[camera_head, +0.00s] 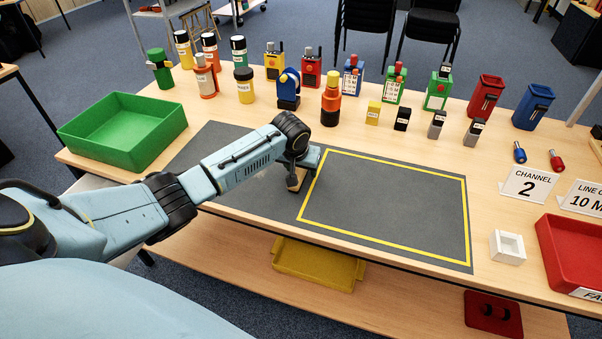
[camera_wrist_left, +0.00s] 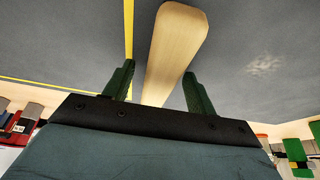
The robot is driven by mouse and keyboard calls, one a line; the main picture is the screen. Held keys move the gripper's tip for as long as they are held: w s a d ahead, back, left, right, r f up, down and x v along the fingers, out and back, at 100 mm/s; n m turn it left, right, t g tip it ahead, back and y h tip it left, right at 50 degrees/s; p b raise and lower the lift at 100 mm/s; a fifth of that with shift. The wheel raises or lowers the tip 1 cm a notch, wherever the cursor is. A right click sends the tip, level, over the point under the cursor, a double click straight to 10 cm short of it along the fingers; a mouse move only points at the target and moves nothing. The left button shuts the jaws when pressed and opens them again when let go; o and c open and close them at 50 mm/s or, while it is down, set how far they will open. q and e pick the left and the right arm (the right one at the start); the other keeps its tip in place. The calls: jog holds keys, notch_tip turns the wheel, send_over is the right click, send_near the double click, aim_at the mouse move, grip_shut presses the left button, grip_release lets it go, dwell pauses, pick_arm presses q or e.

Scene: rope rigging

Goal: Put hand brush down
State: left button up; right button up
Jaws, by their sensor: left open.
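The hand brush (camera_head: 295,180) shows as a small tan wooden piece under my left gripper (camera_head: 300,168) in the head view, at the dark mat just left of the yellow outline. In the left wrist view its pale wooden handle (camera_wrist_left: 174,45) runs between the two green fingers of my left gripper (camera_wrist_left: 160,85). The fingers are open, with a gap visible on each side of the handle. The bristles are hidden, and I cannot tell how the brush meets the mat. My right gripper is not in view.
The dark mat (camera_head: 235,140) has free room inside the yellow outline (camera_head: 390,165). A green tray (camera_head: 122,130) stands at the left. Several bottles, padlocks and boxes line the back. A white block (camera_head: 507,246) and red tray (camera_head: 575,250) are at the right.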

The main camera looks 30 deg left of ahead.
pick_arm(q)
jog(key=c, duration=1.2)
